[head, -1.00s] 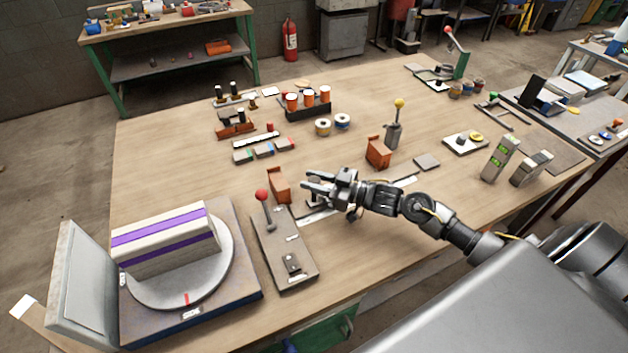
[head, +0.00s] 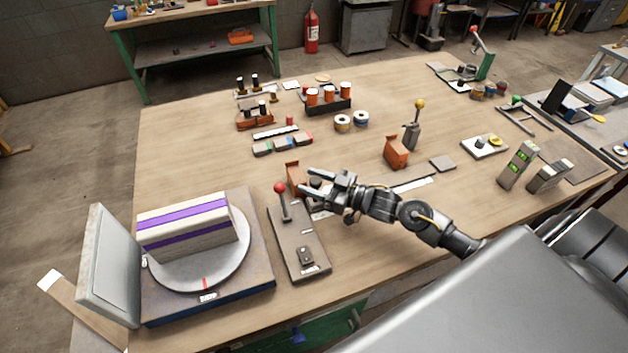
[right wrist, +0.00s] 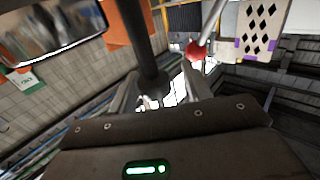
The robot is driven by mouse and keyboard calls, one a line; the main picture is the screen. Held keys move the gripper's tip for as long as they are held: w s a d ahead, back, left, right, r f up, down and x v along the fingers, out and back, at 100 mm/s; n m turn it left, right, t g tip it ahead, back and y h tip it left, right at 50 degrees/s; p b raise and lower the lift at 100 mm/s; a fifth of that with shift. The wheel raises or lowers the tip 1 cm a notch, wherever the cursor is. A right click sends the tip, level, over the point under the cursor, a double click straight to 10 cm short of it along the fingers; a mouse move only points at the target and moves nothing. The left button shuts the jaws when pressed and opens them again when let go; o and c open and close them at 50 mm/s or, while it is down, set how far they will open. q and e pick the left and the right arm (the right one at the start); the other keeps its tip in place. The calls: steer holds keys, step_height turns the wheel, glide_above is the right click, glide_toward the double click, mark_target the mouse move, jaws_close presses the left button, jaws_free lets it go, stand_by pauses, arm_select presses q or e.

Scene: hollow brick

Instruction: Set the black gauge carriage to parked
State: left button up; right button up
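A dark slotted track (head: 412,183) with pale strips lies on the bench, running from lower left to the right. Its left part passes under my right gripper (head: 308,186). The gripper points left, with fingers spread, beside the left orange block (head: 293,176). A small dark piece (head: 317,183) shows between the fingers; it may be the black gauge carriage, mostly hidden by the gripper. In the right wrist view a dark upright post (right wrist: 143,45) stands between the fingers (right wrist: 158,92); I cannot tell whether they touch it. My left gripper is not in view.
A base plate with a red-knob lever (head: 281,190) stands just left of the gripper. A round turntable (head: 215,262) with a striped block is farther left. A second orange block (head: 396,152) and a yellow-knob lever (head: 412,133) stand to the right.

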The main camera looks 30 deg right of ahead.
steer(key=shift+d, duration=0.15)
steer(key=shift+s+d+f, duration=0.1)
steer(key=shift+s+d, duration=0.05)
steer(key=b+v, duration=0.2)
steer(key=v, duration=0.8)
steer(key=shift+s, duration=0.15)
steer(key=shift+r, duration=0.2)
